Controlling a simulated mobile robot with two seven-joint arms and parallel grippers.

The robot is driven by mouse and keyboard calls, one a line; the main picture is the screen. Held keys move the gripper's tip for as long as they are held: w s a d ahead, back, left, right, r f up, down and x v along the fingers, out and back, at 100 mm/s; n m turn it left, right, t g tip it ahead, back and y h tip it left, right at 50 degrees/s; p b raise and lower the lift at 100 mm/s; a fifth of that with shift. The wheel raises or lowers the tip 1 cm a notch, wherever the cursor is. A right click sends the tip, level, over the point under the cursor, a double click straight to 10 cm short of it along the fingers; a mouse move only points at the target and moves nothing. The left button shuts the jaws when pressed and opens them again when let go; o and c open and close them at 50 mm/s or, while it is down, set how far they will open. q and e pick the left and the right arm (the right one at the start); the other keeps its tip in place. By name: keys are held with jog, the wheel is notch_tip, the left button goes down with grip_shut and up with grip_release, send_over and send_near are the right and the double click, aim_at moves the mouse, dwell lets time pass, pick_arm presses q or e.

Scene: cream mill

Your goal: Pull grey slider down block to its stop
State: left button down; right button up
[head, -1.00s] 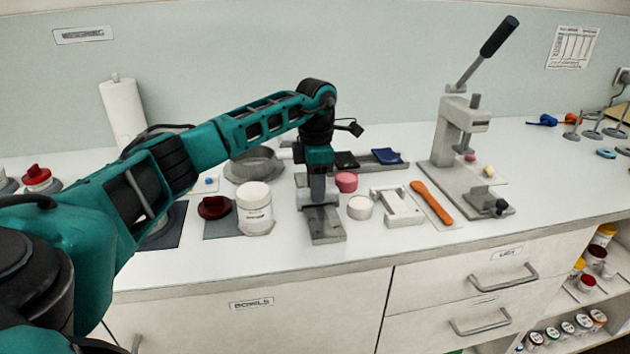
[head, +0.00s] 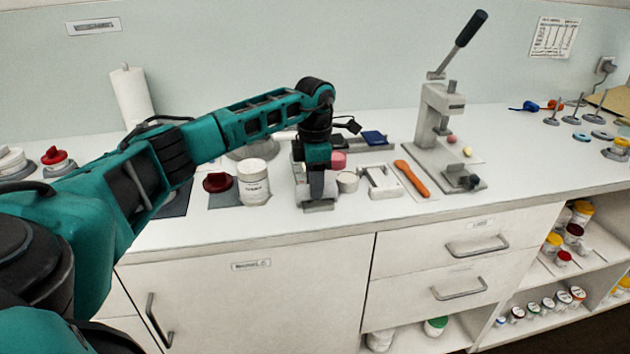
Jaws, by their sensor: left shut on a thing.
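My left gripper (head: 317,195) points down over the grey block (head: 319,207) near the counter's front. It is shut on the grey slider, which the fingers and wrist mostly hide. The gripper is close to the near end of the block; only a short strip of block shows in front of it. My right gripper is not in view.
A white jar (head: 254,184) and a dark red lid (head: 217,182) stand left of the block. A small white pot (head: 347,182), a white fixture (head: 380,184), an orange-handled tool (head: 411,178) and a lever press (head: 437,130) stand to the right. Drawers lie below the counter edge.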

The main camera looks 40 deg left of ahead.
pick_arm(q)
jog(key=shift+d, duration=0.25)
jog(key=c, duration=0.8)
grip_release()
jog(key=shift+s, duration=0.1)
jog(key=shift+o, duration=0.2)
notch_tip(320, 180, up, 13)
jog(key=shift+f, duration=0.1)
